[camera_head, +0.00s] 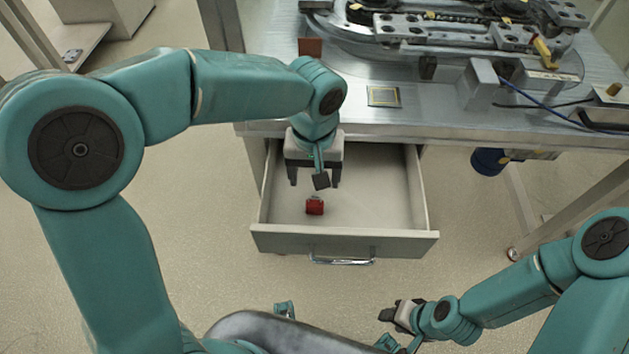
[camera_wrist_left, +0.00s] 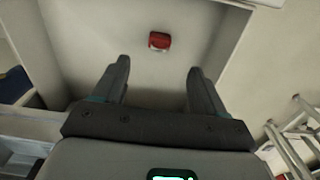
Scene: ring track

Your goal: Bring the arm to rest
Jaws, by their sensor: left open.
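My left gripper (camera_head: 314,182) is open and empty. It points down above the open drawer (camera_head: 345,242), and its two spread fingers also show in the left wrist view (camera_wrist_left: 157,85). A small red block (camera_head: 315,206) lies on the drawer floor, apart from the fingers. It shows beyond the fingertips in the left wrist view (camera_wrist_left: 160,40). My right gripper (camera_head: 390,314) is low at the bottom right, away from the drawer; its jaws are too small to read.
The metal workbench (camera_head: 420,122) carries a ring track (camera_head: 430,35) along its back. A gold-edged square plate (camera_head: 384,96) and a brown block (camera_head: 310,47) are on the benchtop. A blue cable (camera_head: 540,104) runs at the right. The floor left of the drawer is clear.

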